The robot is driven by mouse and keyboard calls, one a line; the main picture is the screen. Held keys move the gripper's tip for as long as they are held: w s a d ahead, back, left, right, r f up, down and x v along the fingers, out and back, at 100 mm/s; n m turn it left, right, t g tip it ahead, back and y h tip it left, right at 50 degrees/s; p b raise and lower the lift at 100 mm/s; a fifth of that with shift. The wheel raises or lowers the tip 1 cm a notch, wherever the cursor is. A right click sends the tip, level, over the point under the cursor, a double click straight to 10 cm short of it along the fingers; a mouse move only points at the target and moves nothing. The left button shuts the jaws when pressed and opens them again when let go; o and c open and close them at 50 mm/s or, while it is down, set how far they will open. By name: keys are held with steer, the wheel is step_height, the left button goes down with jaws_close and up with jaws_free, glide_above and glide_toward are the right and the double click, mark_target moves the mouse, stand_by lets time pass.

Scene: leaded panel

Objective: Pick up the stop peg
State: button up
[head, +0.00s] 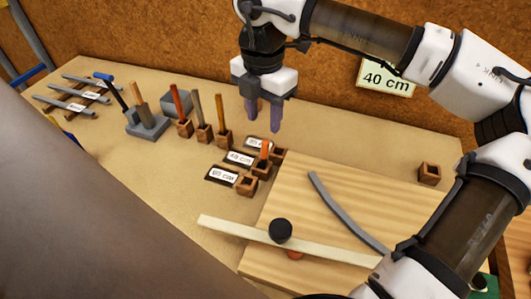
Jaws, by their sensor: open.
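A small orange peg (265,148), the likeliest stop peg, stands upright in one of the small wooden blocks beside the label plates. My gripper (264,118) points down above and slightly behind it in the picture, its two purple-grey fingers apart with nothing between them. The fingertips look clear of the peg. The peg's lower end is hidden in its block. The middle label plate (239,158) reads 40 cm, and so does the card (386,78) on the back wall.
A wooden board (330,185) carries a grey curved strip (335,205) and a pale strip (225,226) with a black knob (281,230). Several upright handled tools (197,110) stand in blocks to the left. An empty wooden block (429,174) sits at right.

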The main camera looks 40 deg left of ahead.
mark_target(265, 141)
step_height(265, 141, down, 9)
steer(key=shift+w+p, duration=0.1)
steer(key=shift+p, duration=1.1)
jaws_close()
